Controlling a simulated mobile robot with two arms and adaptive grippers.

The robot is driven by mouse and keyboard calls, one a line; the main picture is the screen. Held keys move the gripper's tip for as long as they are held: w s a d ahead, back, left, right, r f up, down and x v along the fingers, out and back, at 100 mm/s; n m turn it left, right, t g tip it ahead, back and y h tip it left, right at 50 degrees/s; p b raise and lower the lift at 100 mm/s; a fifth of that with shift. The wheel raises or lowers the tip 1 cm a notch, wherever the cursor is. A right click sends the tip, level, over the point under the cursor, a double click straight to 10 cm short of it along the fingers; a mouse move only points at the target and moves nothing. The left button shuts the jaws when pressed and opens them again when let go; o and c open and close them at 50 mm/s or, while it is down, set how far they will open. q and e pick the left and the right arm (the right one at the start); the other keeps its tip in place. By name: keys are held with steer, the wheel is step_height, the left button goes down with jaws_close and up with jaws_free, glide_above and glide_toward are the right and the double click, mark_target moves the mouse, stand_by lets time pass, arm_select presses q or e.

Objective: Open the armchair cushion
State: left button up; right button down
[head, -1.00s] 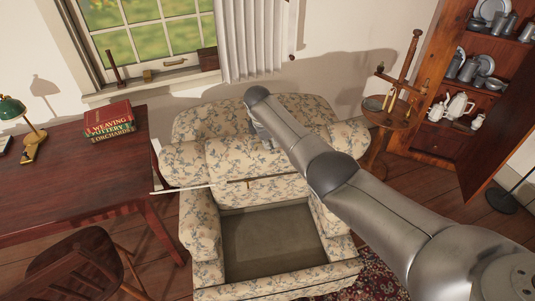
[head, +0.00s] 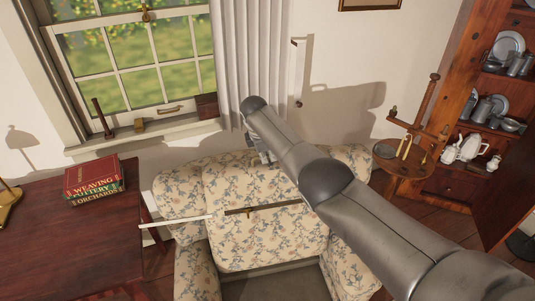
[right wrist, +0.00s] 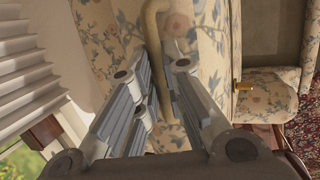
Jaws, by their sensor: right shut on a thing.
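The armchair cushion (head: 262,240), cream with a blue and tan flower pattern, stands steeply raised in the armchair (head: 195,270). Below it part of the grey-green seat opening (head: 275,287) shows. My right gripper (head: 266,157) is at the cushion's top edge, its fingers mostly hidden behind my arm. In the right wrist view, the right gripper (right wrist: 158,72) is shut around a tan curved bar (right wrist: 154,40) beside the flowered cloth. My left gripper is not in view.
A thin pale and brown rod (head: 178,220) crosses in front of the cushion. A desk with books (head: 94,180) stands at the left. A small round table (head: 403,160) and a cabinet (head: 447,186) stand at the right. The window (head: 135,70) is behind.

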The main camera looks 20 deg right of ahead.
steer(key=shift+w+f, duration=0.1)
stand_by(0.3)
steer(key=c, duration=1.5)
jaws_free()
steer(key=v, duration=1.2)
